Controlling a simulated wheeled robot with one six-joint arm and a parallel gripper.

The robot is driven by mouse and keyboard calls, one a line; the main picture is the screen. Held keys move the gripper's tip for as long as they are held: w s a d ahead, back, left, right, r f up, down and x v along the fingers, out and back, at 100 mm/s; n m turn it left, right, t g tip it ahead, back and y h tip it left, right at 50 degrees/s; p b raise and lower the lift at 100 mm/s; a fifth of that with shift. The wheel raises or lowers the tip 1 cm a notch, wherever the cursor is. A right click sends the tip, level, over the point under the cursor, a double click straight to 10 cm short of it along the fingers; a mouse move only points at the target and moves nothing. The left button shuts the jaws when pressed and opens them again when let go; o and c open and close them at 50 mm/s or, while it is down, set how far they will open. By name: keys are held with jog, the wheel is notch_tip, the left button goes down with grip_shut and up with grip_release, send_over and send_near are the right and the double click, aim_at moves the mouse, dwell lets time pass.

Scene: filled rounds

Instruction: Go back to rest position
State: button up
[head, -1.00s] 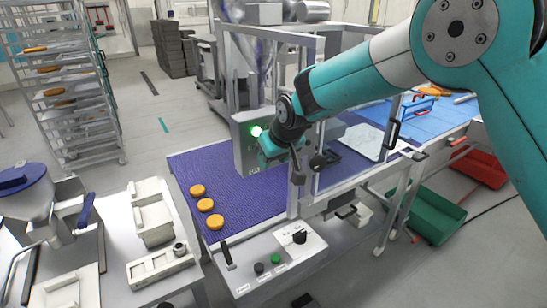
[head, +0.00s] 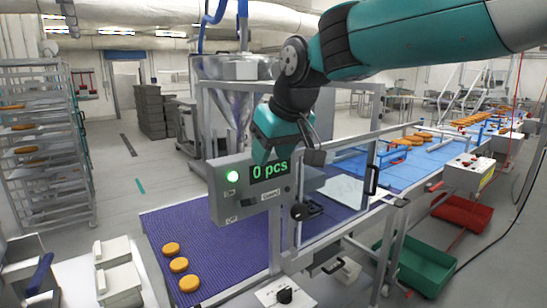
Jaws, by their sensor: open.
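My gripper (head: 290,158) hangs from my teal arm at the middle of the head view. Three orange-brown rounds (head: 179,265) lie in a row on the purple conveyor belt (head: 230,246) at the lower left, well apart from my gripper.
A clear-panelled guard frame (head: 375,148) stands over the belt. The blue belt (head: 425,160) at right carries more rounds. A green crate (head: 424,268) and a red crate (head: 472,215) sit on the floor. A rack (head: 45,150) with rounds stands at left.

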jog(key=shift+s+d+r, duration=0.1)
jog(key=shift+r, duration=0.2)
jog(key=shift+f, duration=0.1)
jog(key=s+d+f+g+b, duration=0.1)
jog(key=s+d+f+b, duration=0.2)
jog(key=s+f, duration=0.3)
jog(key=s+d+f+g+b, duration=0.2)
jog(key=s+d+f, duration=0.3)
jog(key=s, duration=0.8)
jog(key=s+d+f+g+y+b, duration=0.1)
jog(key=s+d+f+b, duration=0.2)
jog(key=s+f, duration=0.6)
jog(key=shift+s+d+g+b, duration=0.3)
jog(key=shift+s+d+g, duration=0.1)
jog(key=shift+d, duration=0.3)
jog(key=shift+o, duration=0.2)
